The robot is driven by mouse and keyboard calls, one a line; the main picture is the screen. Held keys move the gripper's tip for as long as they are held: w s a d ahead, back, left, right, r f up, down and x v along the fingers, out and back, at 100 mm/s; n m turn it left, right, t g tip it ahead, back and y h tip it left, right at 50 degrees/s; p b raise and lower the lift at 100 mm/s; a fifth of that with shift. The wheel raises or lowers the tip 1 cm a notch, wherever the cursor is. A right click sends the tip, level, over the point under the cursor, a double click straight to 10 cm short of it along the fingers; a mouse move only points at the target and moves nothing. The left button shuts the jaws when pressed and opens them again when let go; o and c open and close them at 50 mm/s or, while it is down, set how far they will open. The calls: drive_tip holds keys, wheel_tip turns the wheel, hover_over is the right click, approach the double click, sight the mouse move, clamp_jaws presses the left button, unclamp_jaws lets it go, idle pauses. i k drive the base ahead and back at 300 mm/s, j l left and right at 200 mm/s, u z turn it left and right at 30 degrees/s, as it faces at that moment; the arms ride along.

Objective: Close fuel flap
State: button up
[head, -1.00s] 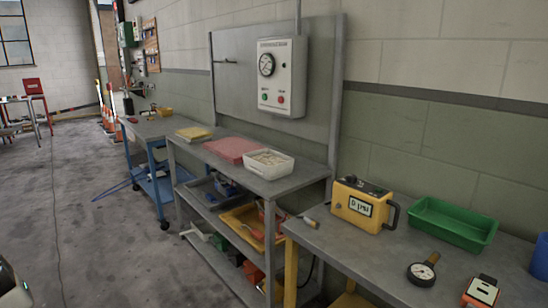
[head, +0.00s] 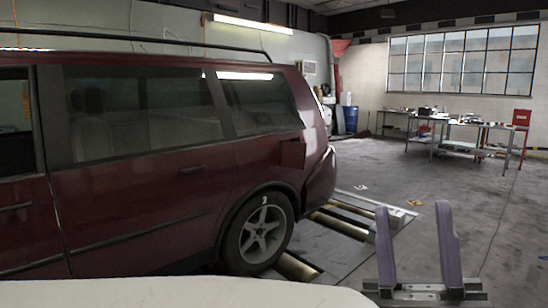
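A dark red car stands on the left in the head view, its rear toward the middle. Its fuel flap (head: 292,153) shows as a small dark red panel on the rear side, above and behind the rear wheel. It seems to stand out from the body, but its exact angle is hard to tell. My gripper (head: 414,207) is at the lower right, its two purple fingers pointing up and wide apart. It is open and empty, well to the right of the flap and not touching the car.
The rear wheel (head: 262,234) stands by the floor rollers (head: 342,222). A pale rounded surface fills the bottom left edge. Workbenches (head: 455,128), a red cabinet (head: 521,118) and a blue drum (head: 350,119) stand at the back. Floor right of the car is mostly clear.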

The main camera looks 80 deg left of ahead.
sight(293, 154)
drive_tip(key=u, duration=2.4)
drive_tip(key=i+l+u, duration=0.1)
drive_tip(key=i+u, duration=0.25)
drive_tip(key=i, duration=3.4)
